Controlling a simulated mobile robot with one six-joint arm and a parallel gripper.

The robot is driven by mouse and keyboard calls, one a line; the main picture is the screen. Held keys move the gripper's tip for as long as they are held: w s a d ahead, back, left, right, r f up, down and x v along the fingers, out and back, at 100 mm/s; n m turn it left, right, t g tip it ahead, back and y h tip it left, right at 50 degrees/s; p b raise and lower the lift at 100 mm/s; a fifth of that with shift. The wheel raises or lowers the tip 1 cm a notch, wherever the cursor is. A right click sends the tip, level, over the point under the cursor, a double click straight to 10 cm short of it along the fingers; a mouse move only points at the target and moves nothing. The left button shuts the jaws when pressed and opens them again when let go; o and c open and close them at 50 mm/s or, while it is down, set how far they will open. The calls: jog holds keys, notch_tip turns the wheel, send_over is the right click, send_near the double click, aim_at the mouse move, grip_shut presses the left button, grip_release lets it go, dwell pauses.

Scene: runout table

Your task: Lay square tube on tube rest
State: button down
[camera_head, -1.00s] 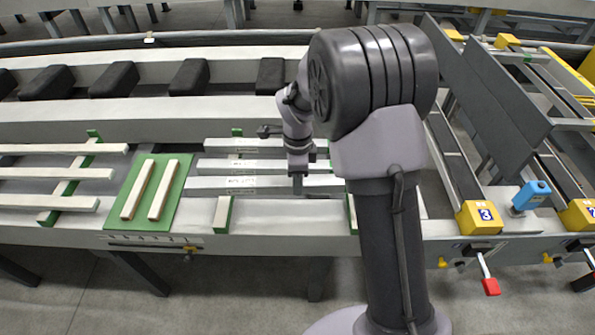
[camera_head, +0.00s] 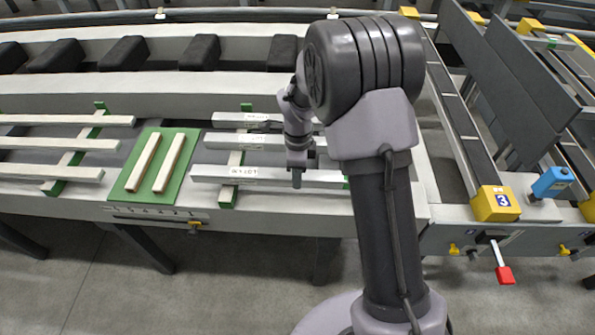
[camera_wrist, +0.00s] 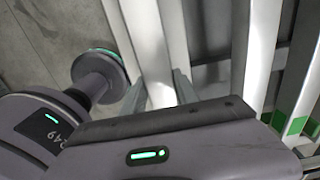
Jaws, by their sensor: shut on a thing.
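A long pale square tube (camera_head: 215,173) with a printed label lies across my gripper (camera_head: 297,178), whose jaws are shut on it. In the wrist view the held tube (camera_wrist: 146,50) runs between the two fingers (camera_wrist: 160,95). A pale rest bar with green ends (camera_head: 229,195) passes under the tube's left part. The tube is over the front of this bar; I cannot tell whether it touches. Two more square tubes (camera_head: 225,142) lie behind it, roughly parallel. A second rest's green end shows partly behind my arm.
A green mat (camera_head: 127,185) with two wooden strips lies to the left. Dark blocks (camera_head: 205,52) line the back. A yellow block marked 3 (camera_head: 495,204) and a red-tipped lever (camera_head: 504,272) are at right.

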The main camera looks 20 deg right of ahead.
jog(key=shift+f+b, duration=0.5)
dwell(0.4)
jog(key=c, duration=0.8)
grip_release()
jog(key=shift+c, duration=0.2)
notch_tip(320, 180, up, 18)
jog(key=p, duration=0.6)
jog(key=shift+f, duration=0.25)
jog(key=o, duration=0.8)
jog(key=shift+o, duration=0.2)
jog(key=shift+r, duration=0.1)
